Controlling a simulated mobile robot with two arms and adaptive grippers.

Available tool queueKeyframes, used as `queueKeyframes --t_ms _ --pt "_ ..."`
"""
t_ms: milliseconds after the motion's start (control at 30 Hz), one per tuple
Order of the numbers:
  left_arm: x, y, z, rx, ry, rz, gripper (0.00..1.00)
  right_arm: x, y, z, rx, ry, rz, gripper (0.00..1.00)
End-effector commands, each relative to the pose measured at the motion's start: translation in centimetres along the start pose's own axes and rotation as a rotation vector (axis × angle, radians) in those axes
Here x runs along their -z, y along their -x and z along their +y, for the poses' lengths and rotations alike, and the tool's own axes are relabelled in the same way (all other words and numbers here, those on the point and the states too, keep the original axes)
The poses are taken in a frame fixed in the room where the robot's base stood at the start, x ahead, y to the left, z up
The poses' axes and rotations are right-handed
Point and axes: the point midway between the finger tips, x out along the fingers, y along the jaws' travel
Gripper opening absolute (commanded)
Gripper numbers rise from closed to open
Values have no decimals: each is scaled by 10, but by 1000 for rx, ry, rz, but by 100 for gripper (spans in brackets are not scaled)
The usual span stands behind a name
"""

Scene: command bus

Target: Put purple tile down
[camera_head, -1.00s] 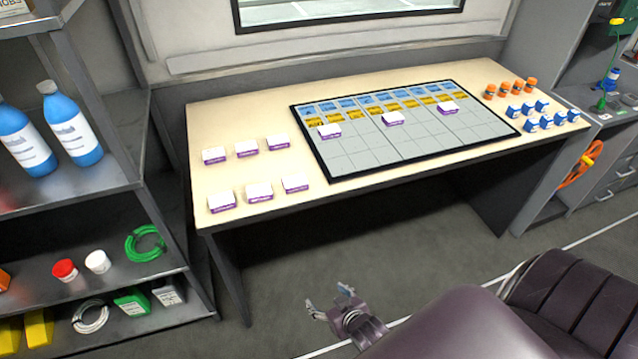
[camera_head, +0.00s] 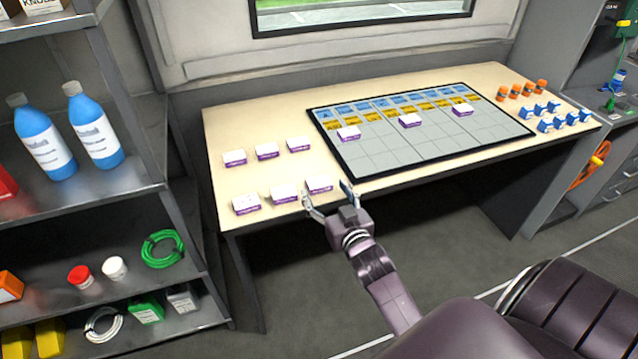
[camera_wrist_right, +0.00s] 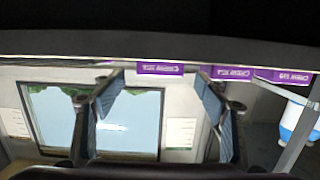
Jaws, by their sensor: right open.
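Several white-topped purple tiles lie in two rows on the left part of the table (camera_head: 215,128). The front-row right tile (camera_head: 319,184) is near the front edge. Three more tiles, left (camera_head: 348,133), middle (camera_head: 410,120) and right (camera_head: 462,110), lie on the grey grid board (camera_head: 430,147). My right gripper (camera_head: 327,191) is open and empty at the table's front edge, just in front of the front-row right tile. In the right wrist view, upside down, a purple tile (camera_wrist_right: 160,68) shows beyond and between the spread fingers (camera_wrist_right: 160,86). My left gripper is out of view.
A shelf (camera_head: 130,200) with blue bottles (camera_head: 45,145) stands at left. Bare tabletop lies between the two tile rows.

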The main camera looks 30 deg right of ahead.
Motion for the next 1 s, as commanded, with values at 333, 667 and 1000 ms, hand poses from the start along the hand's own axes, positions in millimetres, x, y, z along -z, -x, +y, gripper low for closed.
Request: queueKeyframes --t_ms 333,667,1000 --pt "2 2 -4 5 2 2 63 0 -25 0 0 2 -1 67" --pt "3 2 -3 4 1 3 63 0 -25 0 1 1 -1 44" --pt "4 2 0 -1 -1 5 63 0 -25 0 1 1 0 17"
